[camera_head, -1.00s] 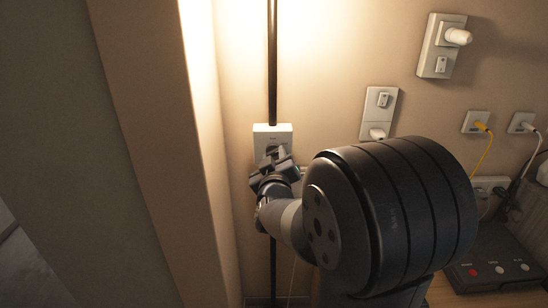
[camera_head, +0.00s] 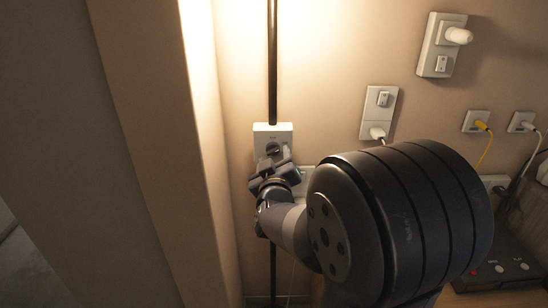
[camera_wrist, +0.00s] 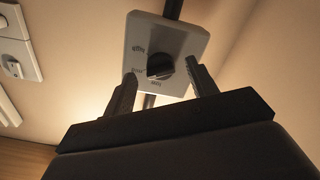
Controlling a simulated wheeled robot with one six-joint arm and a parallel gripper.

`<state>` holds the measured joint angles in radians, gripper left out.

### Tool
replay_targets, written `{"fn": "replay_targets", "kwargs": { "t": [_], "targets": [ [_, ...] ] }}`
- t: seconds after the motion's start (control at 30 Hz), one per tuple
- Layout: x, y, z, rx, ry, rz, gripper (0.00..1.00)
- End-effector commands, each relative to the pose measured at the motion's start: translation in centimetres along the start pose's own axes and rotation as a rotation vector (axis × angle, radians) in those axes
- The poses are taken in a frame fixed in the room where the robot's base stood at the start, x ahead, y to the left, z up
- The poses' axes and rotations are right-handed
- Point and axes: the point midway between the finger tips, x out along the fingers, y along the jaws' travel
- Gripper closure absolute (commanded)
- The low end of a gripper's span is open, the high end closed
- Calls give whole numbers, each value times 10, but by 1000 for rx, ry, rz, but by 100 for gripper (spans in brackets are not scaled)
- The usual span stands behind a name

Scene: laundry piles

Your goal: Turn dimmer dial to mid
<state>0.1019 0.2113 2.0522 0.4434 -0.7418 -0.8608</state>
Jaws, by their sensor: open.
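The dimmer is a white plate (camera_head: 264,130) on a black vertical pole against the wall, with a black dial (camera_head: 272,149). In the wrist view the plate (camera_wrist: 185,40) appears tilted, with small printed marks around the dial (camera_wrist: 160,66). The marks are too small to read surely. My gripper (camera_head: 279,160) is just below and in front of the plate in the head view. In the wrist view my gripper (camera_wrist: 161,82) is open, with one finger on each side of the dial and visible gaps between. Whether the fingertips reach the dial's depth I cannot tell.
A switch plate (camera_head: 378,103) with a plug is to the right, and a larger plate with a white knob (camera_head: 457,36) above it. Cabled sockets (camera_head: 477,121) and a dark button box (camera_head: 507,262) are farther right. A wall edge (camera_head: 170,150) stands close on the left.

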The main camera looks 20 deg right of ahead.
Motion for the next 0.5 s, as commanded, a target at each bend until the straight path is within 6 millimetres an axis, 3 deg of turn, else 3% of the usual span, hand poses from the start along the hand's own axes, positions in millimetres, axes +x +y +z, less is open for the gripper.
{"fn": "replay_targets", "kwargs": {
  "t": [0.3,0.5],
  "targets": [
    [-61,0,-2,2,3,-1,45],
    [-87,0,-1,2,2,-1,45]
  ]
}}
